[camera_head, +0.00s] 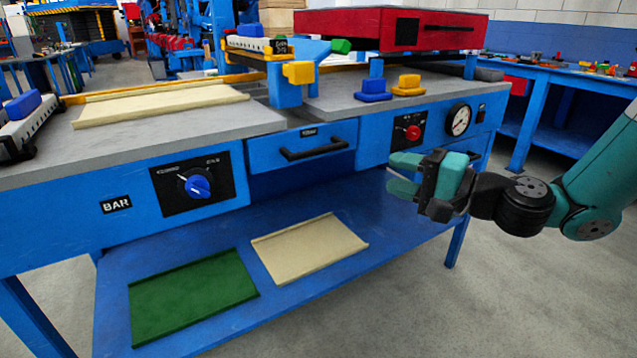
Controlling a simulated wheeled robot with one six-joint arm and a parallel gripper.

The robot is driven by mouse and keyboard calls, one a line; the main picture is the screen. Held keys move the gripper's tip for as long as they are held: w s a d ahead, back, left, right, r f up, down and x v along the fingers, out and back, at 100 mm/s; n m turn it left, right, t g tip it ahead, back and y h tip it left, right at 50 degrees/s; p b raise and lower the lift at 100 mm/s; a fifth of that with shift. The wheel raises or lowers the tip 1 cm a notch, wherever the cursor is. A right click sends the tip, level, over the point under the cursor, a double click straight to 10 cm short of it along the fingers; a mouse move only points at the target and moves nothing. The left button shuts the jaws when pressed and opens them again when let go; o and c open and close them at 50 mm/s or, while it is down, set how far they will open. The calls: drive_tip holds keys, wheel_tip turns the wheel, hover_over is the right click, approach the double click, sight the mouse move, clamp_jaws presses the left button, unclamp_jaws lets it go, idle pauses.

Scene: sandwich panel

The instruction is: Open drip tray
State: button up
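A blue drawer front (268,152) sits in the middle of the blue workbench's front side, below the grey top; it looks like the drip tray. It has a black bar handle (314,148) and a small dark label too small to read. The drawer looks closed or nearly so; its inside does not show. My gripper (398,174) is to the right of the handle, in front of the bench and slightly lower in the picture. Its teal fingers point left, with a gap between them and nothing seen in it. It does not touch the handle.
A blue knob (198,187) is left of the drawer; a red knob (412,132) and a gauge (458,120) are right. A green panel (190,297) and a cream panel (308,248) lie on the lower shelf. A red box unit (370,28) stands above the bench.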

sight(322, 152)
drive_tip(key=shift+m, duration=0.3)
drive_tip(key=p+x, duration=0.1)
drive_tip(key=x, duration=0.4)
drive_tip(key=p+x, duration=0.1)
drive_tip(key=x, duration=0.5)
drive_tip(key=w+p+x, duration=0.1)
drive_tip(key=x, duration=0.5)
drive_tip(key=shift+w+d+f+p, duration=0.15)
drive_tip(key=shift+d+p, duration=0.05)
drive_tip(key=shift+p, duration=0.2)
clamp_jaws()
